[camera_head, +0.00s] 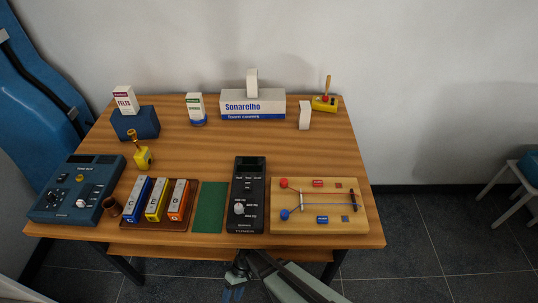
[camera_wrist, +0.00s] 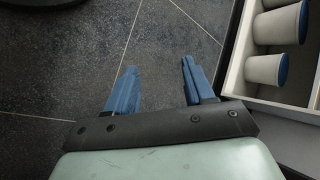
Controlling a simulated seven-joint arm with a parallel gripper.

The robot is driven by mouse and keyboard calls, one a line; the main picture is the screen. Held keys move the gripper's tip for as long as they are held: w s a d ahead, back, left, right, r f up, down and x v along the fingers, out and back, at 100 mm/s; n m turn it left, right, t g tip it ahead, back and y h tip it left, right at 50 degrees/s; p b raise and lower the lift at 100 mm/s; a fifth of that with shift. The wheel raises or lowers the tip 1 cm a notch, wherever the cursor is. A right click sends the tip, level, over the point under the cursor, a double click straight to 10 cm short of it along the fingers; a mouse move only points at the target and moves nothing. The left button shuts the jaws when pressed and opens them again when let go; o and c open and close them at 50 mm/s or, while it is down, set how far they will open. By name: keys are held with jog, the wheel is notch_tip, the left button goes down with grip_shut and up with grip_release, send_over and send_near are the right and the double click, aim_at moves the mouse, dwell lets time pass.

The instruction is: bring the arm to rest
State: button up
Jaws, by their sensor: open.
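My gripper (camera_wrist: 157,85) shows in the wrist view with its two blue fingers spread apart and nothing between them. It hangs over the dark tiled floor. In the head view my gripper (camera_head: 233,290) is small and low at the bottom centre, in front of the table's front edge and below the tabletop. It touches none of the objects on the table.
The wooden table (camera_head: 190,140) carries a blue device (camera_head: 75,190), coloured blocks (camera_head: 157,200), a green mat (camera_head: 210,207), a black meter (camera_head: 248,195) and a wooden board (camera_head: 320,225). In the wrist view a pale tray (camera_wrist: 262,106) with white cups lies at right.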

jog(key=s+d+r+m+h, duration=0.1)
jog(key=s+d+m, duration=0.1)
jog(key=d, duration=0.8)
jog(key=s+d+r+m+h, duration=0.1)
jog(key=s+d+m, duration=0.1)
jog(key=d, duration=0.8)
jog(key=s+d+r+m+t+h, duration=0.1)
jog(key=s+d+m, duration=0.2)
jog(key=d, duration=0.8)
jog(key=shift+r+m, duration=0.25)
jog(key=shift+m, duration=0.25)
